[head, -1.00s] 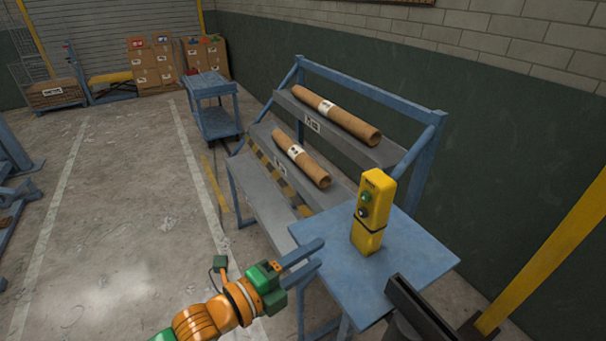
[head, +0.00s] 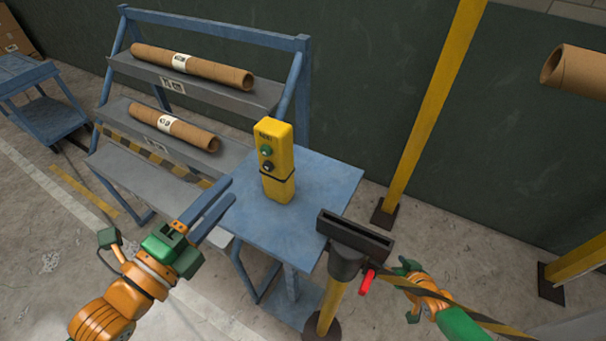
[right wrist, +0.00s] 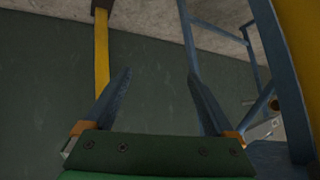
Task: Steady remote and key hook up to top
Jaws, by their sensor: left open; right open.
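The yellow remote (head: 274,165), with a green and a dark button and a dark band, stands upright on a small blue table (head: 330,190). My left gripper (head: 231,190) is open and empty, its blue fingers left of the remote and apart from it. My right gripper shows only in part in the head view, right of a yellow post with a dark slotted head. In the right wrist view its two blue fingers (right wrist: 157,82) are spread with nothing between them. I cannot make out a key hook; a small red piece (head: 367,281) hangs by the post.
A blue rack (head: 305,75) holds cardboard tubes (head: 195,66) behind the table. The dark slotted head (head: 354,235) of the post stands close to the table's right corner. A tall yellow post (head: 430,110) rises behind. Another tube (head: 578,70) is at upper right.

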